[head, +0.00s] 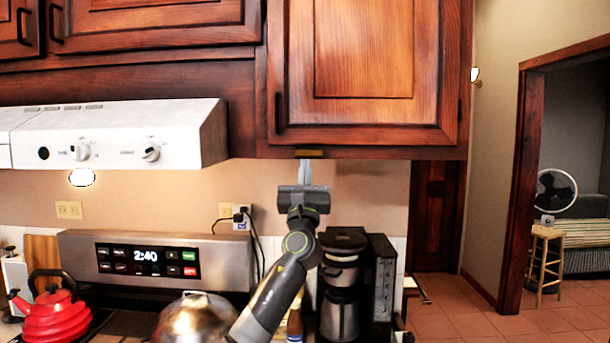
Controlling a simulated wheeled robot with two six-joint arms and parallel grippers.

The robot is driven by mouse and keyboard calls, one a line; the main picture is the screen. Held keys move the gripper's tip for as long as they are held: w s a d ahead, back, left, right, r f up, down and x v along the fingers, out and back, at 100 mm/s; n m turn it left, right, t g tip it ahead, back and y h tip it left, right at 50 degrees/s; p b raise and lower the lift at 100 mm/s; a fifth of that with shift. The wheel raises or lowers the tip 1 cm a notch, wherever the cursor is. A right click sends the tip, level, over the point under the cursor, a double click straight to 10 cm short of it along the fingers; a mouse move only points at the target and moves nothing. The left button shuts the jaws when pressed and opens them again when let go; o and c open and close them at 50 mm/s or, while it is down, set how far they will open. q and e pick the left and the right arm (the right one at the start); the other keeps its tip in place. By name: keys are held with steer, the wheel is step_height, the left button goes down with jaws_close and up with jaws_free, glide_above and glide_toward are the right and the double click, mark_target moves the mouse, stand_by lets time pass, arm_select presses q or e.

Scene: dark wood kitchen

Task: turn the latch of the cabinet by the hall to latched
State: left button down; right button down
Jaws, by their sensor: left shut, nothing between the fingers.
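The cabinet (365,55) by the hall is a wooden wall cabinet with a closed door and a dark handle at the door's left edge. A small brass bar, which looks like its latch (309,153), lies level at the cabinet's bottom edge. My left gripper (304,165) points up from below, shut and empty. Its fingertips are right under the brass bar; I cannot tell if they touch it. The tips partly overlap the bar's lower edge in the picture. My right gripper is out of view.
A white range hood (120,135) is left of the cabinet. A coffee maker (342,285) stands beneath, close right of my arm. A metal dome (195,318) and red kettle (50,312) are lower left. The hall doorway with a stool (545,255) is at right.

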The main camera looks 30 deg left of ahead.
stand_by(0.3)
arm_select(q)
steer(key=shift+a+r+m+t+h+p, duration=0.15)
steer(key=shift+m+t+h+p, duration=0.35)
steer(key=shift+m+h+p, duration=0.3)
steer(key=shift+h, duration=0.3)
